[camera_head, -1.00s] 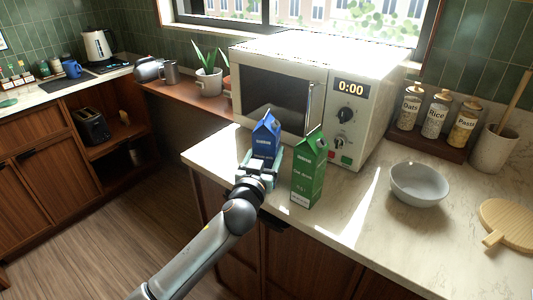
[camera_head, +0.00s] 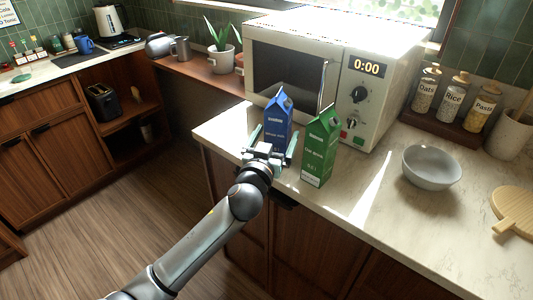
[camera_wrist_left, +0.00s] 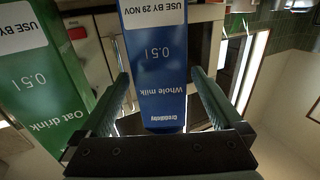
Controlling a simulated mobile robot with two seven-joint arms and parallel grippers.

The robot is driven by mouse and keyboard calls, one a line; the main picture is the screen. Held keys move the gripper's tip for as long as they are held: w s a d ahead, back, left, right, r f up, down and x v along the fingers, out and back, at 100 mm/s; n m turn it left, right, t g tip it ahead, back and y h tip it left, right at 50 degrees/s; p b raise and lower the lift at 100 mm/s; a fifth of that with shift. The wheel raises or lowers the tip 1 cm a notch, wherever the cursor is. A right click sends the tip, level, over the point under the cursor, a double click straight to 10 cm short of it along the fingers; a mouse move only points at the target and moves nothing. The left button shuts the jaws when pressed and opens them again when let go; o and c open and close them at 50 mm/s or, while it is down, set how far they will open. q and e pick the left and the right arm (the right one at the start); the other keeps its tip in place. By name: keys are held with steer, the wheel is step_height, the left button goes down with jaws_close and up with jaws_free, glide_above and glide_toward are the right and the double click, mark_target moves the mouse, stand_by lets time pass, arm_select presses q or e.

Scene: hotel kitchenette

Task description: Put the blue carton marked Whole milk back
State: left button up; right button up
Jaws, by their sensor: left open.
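The blue carton marked Whole milk (camera_head: 277,118) stands upright on the counter, in front of the microwave and left of a green carton (camera_head: 320,148). My left gripper (camera_head: 274,142) is open at the carton's near side, with one finger on each side of it. In the left wrist view, which is upside down, the blue carton (camera_wrist_left: 156,62) lies between the two spread fingers, with a visible gap at the right one. The carton's foot is hidden behind the gripper in the head view. My right gripper is not in view.
The green Oat drink carton (camera_wrist_left: 45,85) stands close beside the left gripper. The microwave (camera_head: 300,60) is shut, its display reading 0:00. A grey bowl (camera_head: 432,168) and a wooden board (camera_head: 515,208) are on the right. The counter between the green carton and bowl is clear.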

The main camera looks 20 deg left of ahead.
arm_select(q)
steer(key=s, duration=0.9)
steer(key=s+d+f+m+g+h, duration=0.1)
steer(key=s+f+g, duration=0.3)
steer(key=f, duration=0.7)
steer(key=s+d+f+m+g+h, duration=0.1)
steer(key=s+f+h, duration=0.1)
steer(key=s+f, duration=0.6)
steer(key=s+f+g, duration=0.3)
steer(key=s+f, duration=0.8)
steer(key=f, duration=0.3)
steer(key=shift+a+m+g+b, duration=0.3)
steer(key=shift+a, duration=0.1)
steer(key=shift+f, duration=0.1)
